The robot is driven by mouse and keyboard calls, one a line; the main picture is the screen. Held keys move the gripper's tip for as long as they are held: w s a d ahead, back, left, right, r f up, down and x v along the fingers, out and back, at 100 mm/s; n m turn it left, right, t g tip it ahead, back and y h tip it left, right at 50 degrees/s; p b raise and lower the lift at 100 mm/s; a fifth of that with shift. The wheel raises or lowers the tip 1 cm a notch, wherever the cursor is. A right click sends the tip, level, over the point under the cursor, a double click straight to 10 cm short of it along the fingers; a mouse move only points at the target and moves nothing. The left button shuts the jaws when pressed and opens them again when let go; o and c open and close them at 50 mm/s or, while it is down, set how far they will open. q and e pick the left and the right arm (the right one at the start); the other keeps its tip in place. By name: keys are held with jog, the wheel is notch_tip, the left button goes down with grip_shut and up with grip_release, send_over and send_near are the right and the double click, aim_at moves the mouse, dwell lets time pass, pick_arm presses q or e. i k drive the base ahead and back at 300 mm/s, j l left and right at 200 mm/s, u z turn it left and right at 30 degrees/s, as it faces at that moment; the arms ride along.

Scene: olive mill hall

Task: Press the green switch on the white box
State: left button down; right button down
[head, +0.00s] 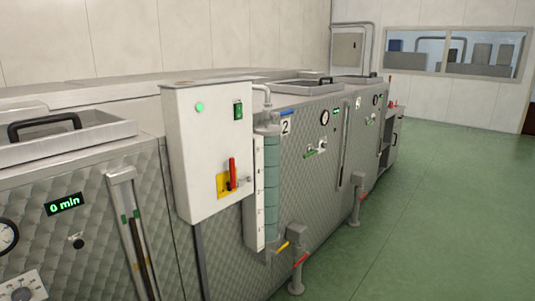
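The white box (203,150) is mounted upright on a post in front of the quilted metal machines, left of the middle in the head view. The green switch (238,111) is a small dark green rectangle near the upper right of its front. A round green light (199,107) shows at the upper left of the same face. A red lever (232,173) on a yellow plate (223,185) sits below the switch. Neither of my grippers is in view.
A gauge column (271,185) with a white scale stands just right of the box. Valves with yellow (282,246) and red (301,260) handles stick out low down. The green floor (430,220) on the right is clear.

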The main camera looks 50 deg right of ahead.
aim_at(239, 108)
jog(key=z, duration=1.3)
